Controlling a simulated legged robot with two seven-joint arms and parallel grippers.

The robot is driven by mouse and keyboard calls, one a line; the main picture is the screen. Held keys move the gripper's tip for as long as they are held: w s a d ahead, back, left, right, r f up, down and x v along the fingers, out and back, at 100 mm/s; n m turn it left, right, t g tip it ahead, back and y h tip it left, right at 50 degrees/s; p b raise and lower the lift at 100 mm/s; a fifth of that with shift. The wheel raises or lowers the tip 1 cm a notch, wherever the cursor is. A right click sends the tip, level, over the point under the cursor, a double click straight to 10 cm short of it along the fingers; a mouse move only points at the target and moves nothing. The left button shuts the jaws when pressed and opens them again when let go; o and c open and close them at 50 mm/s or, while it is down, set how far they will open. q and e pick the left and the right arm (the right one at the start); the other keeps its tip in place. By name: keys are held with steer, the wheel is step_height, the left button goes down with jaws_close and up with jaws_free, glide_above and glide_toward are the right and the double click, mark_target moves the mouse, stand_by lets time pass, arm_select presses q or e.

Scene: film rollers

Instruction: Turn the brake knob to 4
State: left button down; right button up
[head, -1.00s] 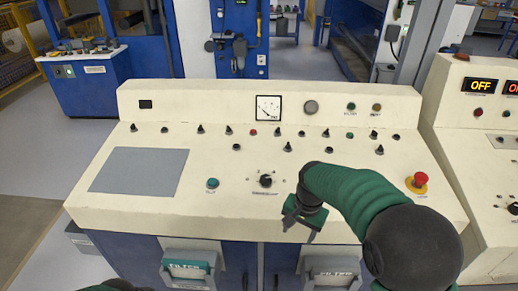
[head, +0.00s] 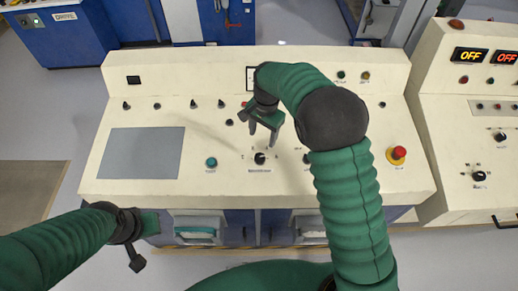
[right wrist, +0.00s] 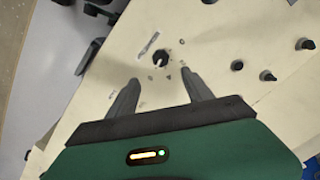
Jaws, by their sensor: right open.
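A black knob (head: 259,158) with marks around it sits low in the middle of the cream console (head: 330,178). Its label is too small to read, so I cannot confirm that it is the brake knob or tell its number. It also shows in the right wrist view (right wrist: 161,59), just beyond the fingertips. My right gripper (head: 263,138) is open and empty, just above and behind the knob in the head view, apparently not touching it. In the right wrist view its two fingers (right wrist: 160,79) are spread apart. My left gripper (head: 143,250) hangs off the console's front left corner, its jaws unclear.
A teal button (head: 211,162) is left of the knob, and another black knob (head: 307,159) is right of it. A red emergency button (head: 397,155) stands at the right. A grey flat panel (head: 140,153) lies left. A second console (head: 480,140) adjoins right.

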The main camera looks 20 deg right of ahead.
mark_target(260, 156)
steer(key=f, duration=0.4)
steer(key=f+p, duration=0.1)
steer(key=f, duration=0.3)
steer(key=w+f, duration=0.1)
steer(key=f, duration=0.3)
steer(key=shift+w+a+f+p, duration=0.1)
steer(key=shift+a+f+p, duration=0.15)
steer(key=shift+p, duration=0.15)
steer(key=shift+f, duration=0.3)
steer(key=c, duration=0.4)
jaws_close()
